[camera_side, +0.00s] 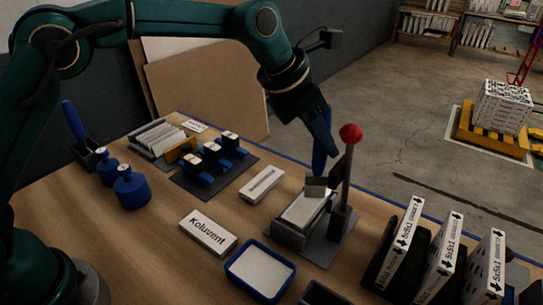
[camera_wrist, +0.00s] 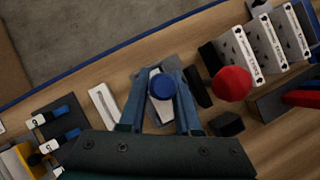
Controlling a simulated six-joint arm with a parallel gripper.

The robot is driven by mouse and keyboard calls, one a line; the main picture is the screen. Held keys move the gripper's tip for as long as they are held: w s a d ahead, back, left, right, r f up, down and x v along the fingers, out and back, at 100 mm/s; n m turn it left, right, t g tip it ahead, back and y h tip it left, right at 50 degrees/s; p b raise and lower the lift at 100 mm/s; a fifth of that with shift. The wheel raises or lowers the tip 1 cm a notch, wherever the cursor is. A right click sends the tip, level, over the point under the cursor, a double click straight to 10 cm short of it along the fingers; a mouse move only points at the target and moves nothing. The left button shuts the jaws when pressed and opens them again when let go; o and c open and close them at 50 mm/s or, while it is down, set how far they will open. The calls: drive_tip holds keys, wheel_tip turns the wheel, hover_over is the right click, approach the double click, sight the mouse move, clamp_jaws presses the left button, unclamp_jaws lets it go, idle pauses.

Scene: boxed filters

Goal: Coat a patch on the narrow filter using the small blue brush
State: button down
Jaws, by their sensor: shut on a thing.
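My gripper (camera_side: 322,150) is shut on an upright blue brush. The brush's round blue top (camera_wrist: 161,86) shows between my fingers (camera_wrist: 158,108) in the wrist view. Below it, a pale narrow filter (camera_side: 302,209) lies in a grey fixture (camera_side: 331,247) with an upright lever and red knob (camera_side: 351,133). A grey block (camera_side: 316,187) sits at the filter's far end, under the brush; I cannot tell whether it is the brush head, or whether it touches the filter. In the wrist view, my fingers and the brush hide much of the filter.
A blue-rimmed tray (camera_side: 233,274) with a white inside stands at the front. A Koluvent box (camera_side: 208,233) and a white slotted piece (camera_side: 262,184) lie left of the fixture. Boxed filters (camera_side: 440,258) stand at right. Blue bottles (camera_side: 131,190) and another blue-handled tool (camera_side: 73,121) are at left.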

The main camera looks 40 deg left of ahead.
drive_tip(key=shift+s, duration=3.95)
wheel_tip(320, 180, up, 8)
drive_tip(key=shift+w, duration=0.15)
